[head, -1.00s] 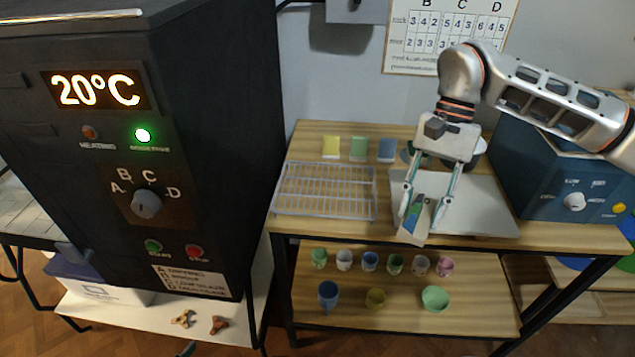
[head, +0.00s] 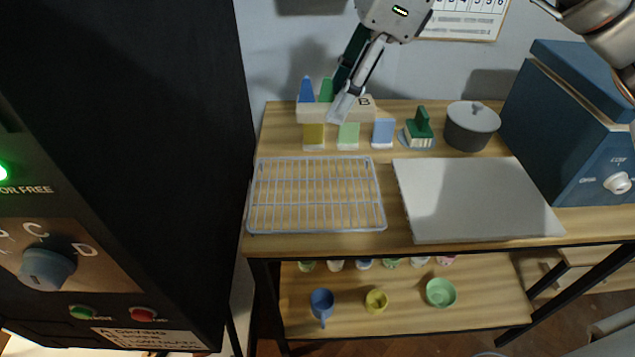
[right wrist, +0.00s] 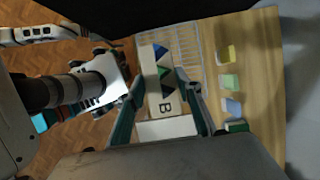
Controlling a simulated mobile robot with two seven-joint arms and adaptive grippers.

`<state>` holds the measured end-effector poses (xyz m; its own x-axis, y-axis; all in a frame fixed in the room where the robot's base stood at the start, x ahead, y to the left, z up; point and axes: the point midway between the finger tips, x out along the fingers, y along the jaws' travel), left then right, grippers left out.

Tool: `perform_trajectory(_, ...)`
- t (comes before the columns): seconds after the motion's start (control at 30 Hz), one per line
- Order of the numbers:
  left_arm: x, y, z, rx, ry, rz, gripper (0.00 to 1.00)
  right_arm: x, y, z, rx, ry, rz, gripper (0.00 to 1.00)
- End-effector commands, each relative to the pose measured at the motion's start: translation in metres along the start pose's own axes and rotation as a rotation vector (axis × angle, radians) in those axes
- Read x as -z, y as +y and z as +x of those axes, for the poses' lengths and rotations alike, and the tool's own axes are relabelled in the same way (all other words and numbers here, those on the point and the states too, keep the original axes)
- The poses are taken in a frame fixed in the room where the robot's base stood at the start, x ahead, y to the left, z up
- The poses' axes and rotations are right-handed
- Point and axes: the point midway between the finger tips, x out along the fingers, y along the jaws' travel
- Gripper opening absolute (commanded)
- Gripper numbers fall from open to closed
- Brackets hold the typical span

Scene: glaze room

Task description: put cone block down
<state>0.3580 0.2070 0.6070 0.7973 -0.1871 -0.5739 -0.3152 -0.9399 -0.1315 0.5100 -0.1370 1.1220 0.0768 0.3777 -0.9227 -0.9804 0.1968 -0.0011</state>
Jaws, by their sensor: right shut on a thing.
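The cone block (head: 311,113) is a pale beige bar marked with a B, with a blue and a green cone on top; more cones may be hidden behind a finger. My right gripper (head: 342,98) reaches down from the top of the head view and is shut on it. The block is upright and level at the table's back, left of centre, behind the test tiles. I cannot tell whether it touches the wood. The right wrist view shows the block (right wrist: 155,70) between both fingers. My left gripper is not in view.
Yellow (head: 314,136), green (head: 348,135) and blue (head: 383,132) tiles stand just in front of the block. A green piece (head: 419,128) and a lidded grey pot (head: 471,125) stand to the right. A wire rack (head: 317,229) and a bare white slab (head: 478,200) lie in front.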

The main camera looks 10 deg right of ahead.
Motion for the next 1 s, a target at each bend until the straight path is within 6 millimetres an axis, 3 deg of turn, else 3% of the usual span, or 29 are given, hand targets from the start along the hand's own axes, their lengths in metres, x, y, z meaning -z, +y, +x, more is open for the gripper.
perform_trajectory(0.6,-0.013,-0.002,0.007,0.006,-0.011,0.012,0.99,0.054,0.001,0.127,-0.004,0.002,0.004,0.11)
perform_trajectory(1.0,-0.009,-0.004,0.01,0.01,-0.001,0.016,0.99,0.067,0.001,0.16,-0.003,0.002,0.004,0.11)
